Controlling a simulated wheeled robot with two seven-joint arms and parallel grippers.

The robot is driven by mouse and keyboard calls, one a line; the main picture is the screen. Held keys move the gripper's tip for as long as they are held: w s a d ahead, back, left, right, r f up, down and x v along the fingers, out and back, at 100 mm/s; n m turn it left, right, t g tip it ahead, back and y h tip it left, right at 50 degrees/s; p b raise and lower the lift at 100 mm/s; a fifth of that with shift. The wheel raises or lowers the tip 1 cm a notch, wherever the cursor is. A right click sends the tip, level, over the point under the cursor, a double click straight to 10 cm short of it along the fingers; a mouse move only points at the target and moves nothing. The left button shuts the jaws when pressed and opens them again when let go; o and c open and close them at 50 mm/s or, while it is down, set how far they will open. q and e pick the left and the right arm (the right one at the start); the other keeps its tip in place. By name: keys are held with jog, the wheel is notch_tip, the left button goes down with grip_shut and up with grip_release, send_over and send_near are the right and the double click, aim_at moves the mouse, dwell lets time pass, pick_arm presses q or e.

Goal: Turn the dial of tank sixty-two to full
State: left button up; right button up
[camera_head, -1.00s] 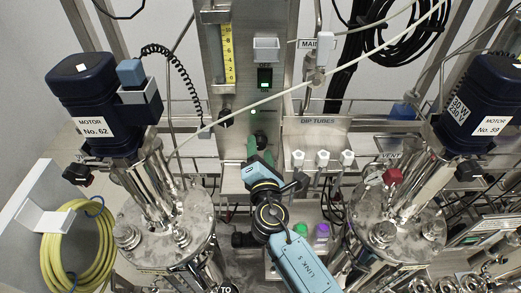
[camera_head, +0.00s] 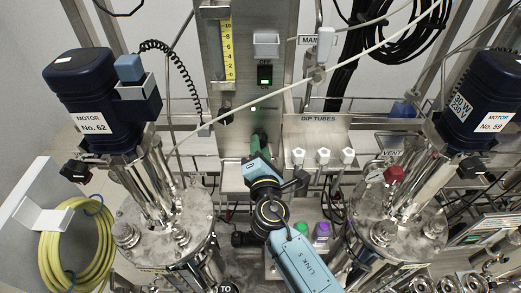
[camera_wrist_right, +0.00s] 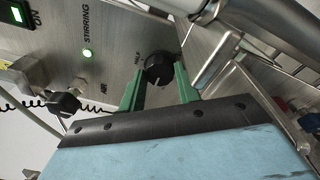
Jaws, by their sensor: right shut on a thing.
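The tank sixty-two assembly stands at the left in the head view, with a dark blue motor (camera_head: 95,88) labelled No. 62 above a steel vessel lid (camera_head: 160,238). My right gripper (camera_head: 260,142) reaches up to the steel centre panel. In the right wrist view, its green fingers (camera_wrist_right: 158,82) are on either side of a black round dial (camera_wrist_right: 158,66) and shut on it. The dial has a pale pointer mark at its lower side, and the word HALF is printed beside it. My gripper hides the dial in the head view. My left gripper is not in view.
A lit green switch (camera_head: 265,75) and a yellow scale (camera_head: 229,50) are on the panel. Another black knob (camera_wrist_right: 65,103) sits left of the held dial. Motor No. 59 (camera_head: 480,105) stands at the right.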

jog(key=m+b, duration=0.2)
jog(key=b, duration=0.1)
jog(key=m+b, duration=0.1)
jog(key=m, duration=0.1)
jog(key=shift+f+b, duration=0.25)
jog(key=shift+b, duration=0.15)
jog(key=shift+r+m+t+b, duration=0.1)
jog(key=shift+m+t+b, duration=0.2)
jog(key=shift+m+b, duration=0.95)
jog(key=o, duration=1)
jog(key=s, duration=0.4)
jog(key=s+b, duration=0.1)
jog(key=s, duration=0.4)
jog(key=s+d, duration=0.1)
jog(key=s, duration=0.3)
jog(key=shift+s+f+b, duration=0.2)
jog(key=shift+f+b, duration=0.05)
jog(key=shift+b, duration=0.05)
